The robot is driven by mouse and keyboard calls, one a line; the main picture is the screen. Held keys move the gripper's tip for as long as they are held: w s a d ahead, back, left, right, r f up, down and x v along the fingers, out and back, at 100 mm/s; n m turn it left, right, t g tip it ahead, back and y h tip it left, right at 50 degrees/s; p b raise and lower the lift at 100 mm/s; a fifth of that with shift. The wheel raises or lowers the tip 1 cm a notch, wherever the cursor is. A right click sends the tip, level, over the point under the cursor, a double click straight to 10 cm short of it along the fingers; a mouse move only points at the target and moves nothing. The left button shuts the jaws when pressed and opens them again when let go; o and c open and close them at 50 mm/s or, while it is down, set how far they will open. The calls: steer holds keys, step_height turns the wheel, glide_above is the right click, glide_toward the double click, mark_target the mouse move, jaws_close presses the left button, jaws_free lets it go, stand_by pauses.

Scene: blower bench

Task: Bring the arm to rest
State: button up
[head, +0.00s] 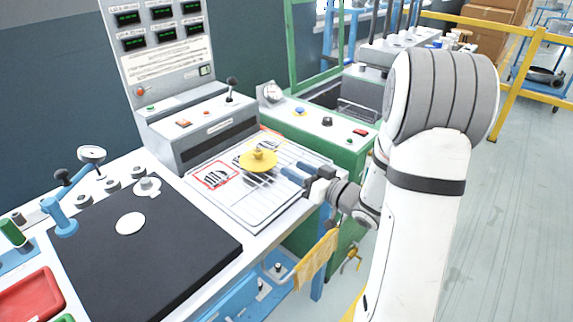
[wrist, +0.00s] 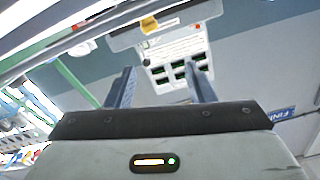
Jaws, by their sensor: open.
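The yellow part (head: 258,160) with a raised hub sits on the white tray-like plate (head: 240,205). In the head view the fingertips appear close to its right edge; I cannot tell whether they touch it. My white and grey arm fills the right of the head view.
A grey panel (head: 160,60) with green displays stands behind the bench. A black mat (head: 150,265) with a white disc lies to the left, near a red tray (head: 30,297). A green machine (head: 325,130) stands beside the plate.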

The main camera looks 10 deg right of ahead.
steer(key=v, duration=0.7)
steer(key=d+r+m+g+h+p, duration=0.35)
steer(key=r+h+p, duration=0.4)
steer(key=h, duration=0.45)
steer(key=s+a+r+g+p, duration=0.2)
steer(key=s+a+r+g, duration=0.1)
steer(key=s, duration=0.6)
steer(key=s+a+r+g+y+p, duration=0.1)
steer(key=s+a+r+g, duration=0.1)
steer(key=s+a+g, duration=0.3)
steer(key=s+a, duration=0.2)
steer(key=s, duration=0.2)
steer(key=shift+r+m+p, duration=0.35)
steer(key=shift+r, duration=0.05)
steer(key=shift+g, duration=0.25)
steer(key=shift+c, duration=0.4)
